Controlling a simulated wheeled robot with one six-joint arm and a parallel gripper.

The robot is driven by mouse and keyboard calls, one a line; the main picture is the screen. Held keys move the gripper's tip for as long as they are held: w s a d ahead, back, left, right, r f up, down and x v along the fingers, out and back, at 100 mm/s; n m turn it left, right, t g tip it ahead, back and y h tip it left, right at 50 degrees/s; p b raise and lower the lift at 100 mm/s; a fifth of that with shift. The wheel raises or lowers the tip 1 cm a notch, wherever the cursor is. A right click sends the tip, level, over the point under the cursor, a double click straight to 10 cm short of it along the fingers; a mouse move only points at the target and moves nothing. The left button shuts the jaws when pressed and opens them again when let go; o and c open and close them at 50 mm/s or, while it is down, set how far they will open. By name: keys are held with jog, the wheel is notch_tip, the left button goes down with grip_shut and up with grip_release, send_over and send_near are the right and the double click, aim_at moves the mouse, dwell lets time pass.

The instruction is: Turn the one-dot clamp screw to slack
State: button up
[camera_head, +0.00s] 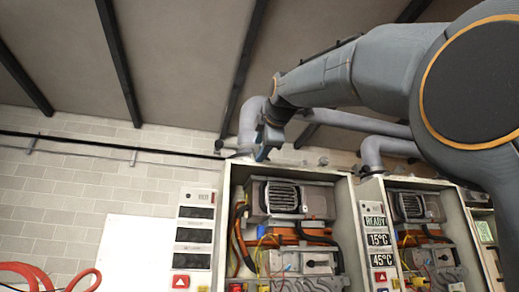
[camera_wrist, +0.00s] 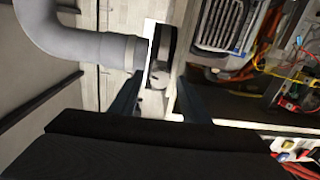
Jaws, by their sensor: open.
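My gripper (camera_head: 263,148) is beside the grey flue pipe elbow (camera_head: 249,122) above the left heater's open cabinet. In the wrist view my gripper (camera_wrist: 160,82) is open, one dark finger on each side of a small pale round part (camera_wrist: 157,77), which may be a clamp screw. Nothing is held between the fingers. The pipe (camera_wrist: 90,46) ends in a collar (camera_wrist: 143,52) just beyond the left finger. I cannot make out any dot marks, so I cannot tell which screw is the one-dot one.
The left heater cabinet (camera_head: 226,210) stands open, with wires and hoses inside. A second heater (camera_head: 365,215) with its own pipe (camera_head: 388,146) is to the right. A display panel (camera_head: 194,235) and brick wall (camera_head: 60,170) are at left.

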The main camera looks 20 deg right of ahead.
jog(key=s+b, duration=0.2)
jog(key=s, duration=0.5)
jog(key=shift+r, duration=0.15)
dwell(0.3)
